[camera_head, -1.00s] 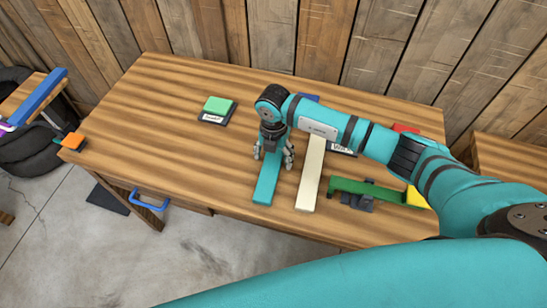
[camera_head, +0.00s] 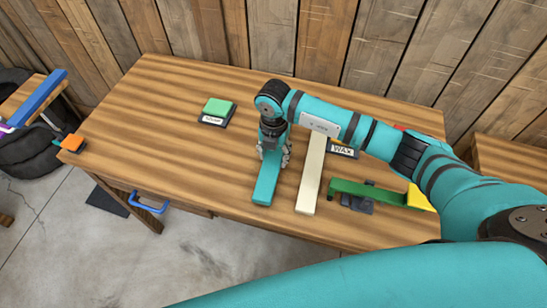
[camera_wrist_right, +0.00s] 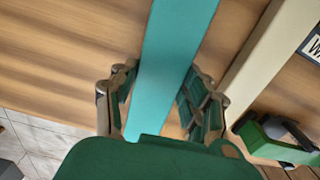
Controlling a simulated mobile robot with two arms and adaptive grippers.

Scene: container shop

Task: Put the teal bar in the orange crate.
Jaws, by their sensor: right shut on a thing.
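The teal bar (camera_head: 266,188) lies flat on the wooden table, its near end close to the front edge. My right gripper (camera_head: 273,160) points down over the bar's far part and is shut on it. In the right wrist view the bar (camera_wrist_right: 175,60) runs between the two fingers of the gripper (camera_wrist_right: 160,95). The far end of the bar is hidden by the gripper and arm in the head view. No orange crate shows in either view. My left gripper is not in view.
A cream bar (camera_head: 311,180) lies just right of the teal one. Further right are a green bar (camera_head: 365,191) and a yellow piece (camera_head: 418,199). A green block on a labelled dark base (camera_head: 217,109) sits behind left. The table's left part (camera_head: 140,120) is mostly clear.

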